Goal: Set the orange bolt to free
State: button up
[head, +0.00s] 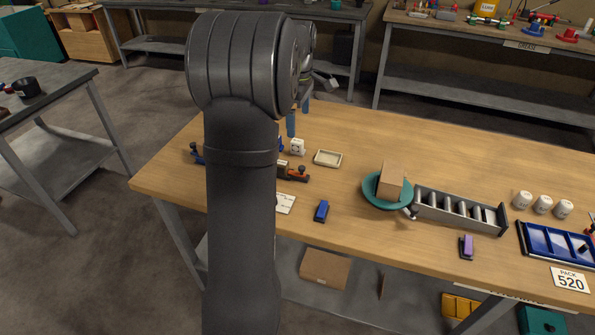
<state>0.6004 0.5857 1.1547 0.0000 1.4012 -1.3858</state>
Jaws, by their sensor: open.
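The orange bolt (299,175) lies on the wooden table just right of my arm. Its left part is hidden behind the arm, so its setting cannot be told. My gripper (298,114) shows only in part past my arm, as two blue fingers standing apart. It appears empty, above the table's far left part and beyond the orange bolt. A blue bolt-like piece (197,154) shows left of my arm, partly hidden by it.
Near the orange bolt are a white block (297,147), a shallow tray (328,158), a white card (285,204) and a blue piece (321,211).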

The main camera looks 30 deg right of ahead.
aim_at(302, 167)
jog(key=shift+c, duration=0.4)
jog(key=shift+s+d+r, duration=0.4)
jog(key=shift+s+r, duration=0.05)
jog(key=shift+r, duration=0.15)
jog(key=c, duration=0.7)
jog(key=shift+w+f, duration=0.1)
jog(key=shift+f, duration=0.15)
jog(key=c, duration=0.4)
notch_tip(302, 167, down, 17)
jog(key=shift+c, duration=0.4)
jog(key=shift+c, duration=0.4)
